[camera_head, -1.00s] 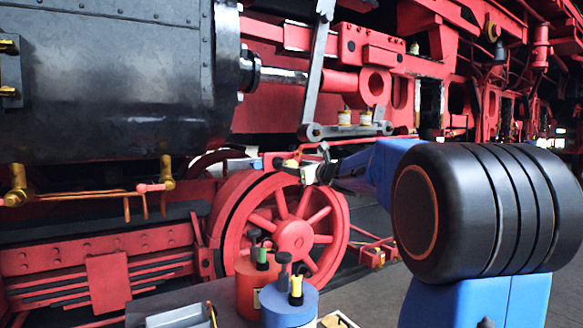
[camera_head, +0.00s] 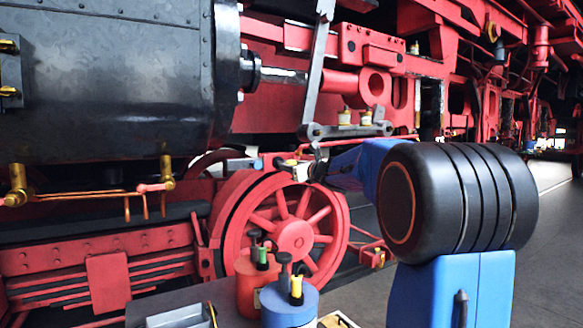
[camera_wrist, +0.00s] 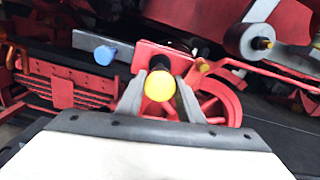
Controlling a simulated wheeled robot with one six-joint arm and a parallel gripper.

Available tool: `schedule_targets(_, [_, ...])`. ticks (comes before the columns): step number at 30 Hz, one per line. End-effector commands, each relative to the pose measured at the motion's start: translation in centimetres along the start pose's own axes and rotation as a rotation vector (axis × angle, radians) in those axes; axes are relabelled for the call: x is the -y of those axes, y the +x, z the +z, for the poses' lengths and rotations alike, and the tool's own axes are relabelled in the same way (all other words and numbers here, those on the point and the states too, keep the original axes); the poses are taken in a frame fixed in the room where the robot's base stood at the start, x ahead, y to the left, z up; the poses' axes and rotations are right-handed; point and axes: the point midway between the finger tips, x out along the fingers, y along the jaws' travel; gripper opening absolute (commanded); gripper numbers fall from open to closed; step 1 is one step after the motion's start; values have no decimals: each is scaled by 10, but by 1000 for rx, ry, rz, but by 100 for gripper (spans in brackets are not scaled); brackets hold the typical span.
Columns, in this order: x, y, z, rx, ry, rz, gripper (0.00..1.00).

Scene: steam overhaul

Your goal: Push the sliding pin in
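The sliding pin shows as a round yellow knob (camera_wrist: 159,86) in front of a red block (camera_wrist: 165,58) in the wrist view. The knob also shows, small and pale yellow, in the head view (camera_head: 290,163). My gripper (camera_wrist: 160,92) has its two grey fingers apart, one on each side of the knob. I cannot tell whether they touch it. In the head view my gripper (camera_head: 303,170) is just right of the knob, above the red spoked wheel (camera_head: 294,236). The pin's shaft is mostly hidden behind the knob.
A blue knob (camera_wrist: 104,55) sits on a grey bar (camera_wrist: 85,43) left of the red block. A red rod (camera_wrist: 265,73) runs off to the right. Red and blue cans (camera_head: 289,307) stand on a dark surface below the wheel.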

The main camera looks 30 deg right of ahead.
Motion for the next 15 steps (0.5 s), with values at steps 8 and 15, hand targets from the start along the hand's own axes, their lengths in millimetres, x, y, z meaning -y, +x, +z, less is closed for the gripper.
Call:
schedule_targets(8, [-1,21,0,1,1,2,0])
schedule_targets(15, [0,52,1,2,0,1,0])
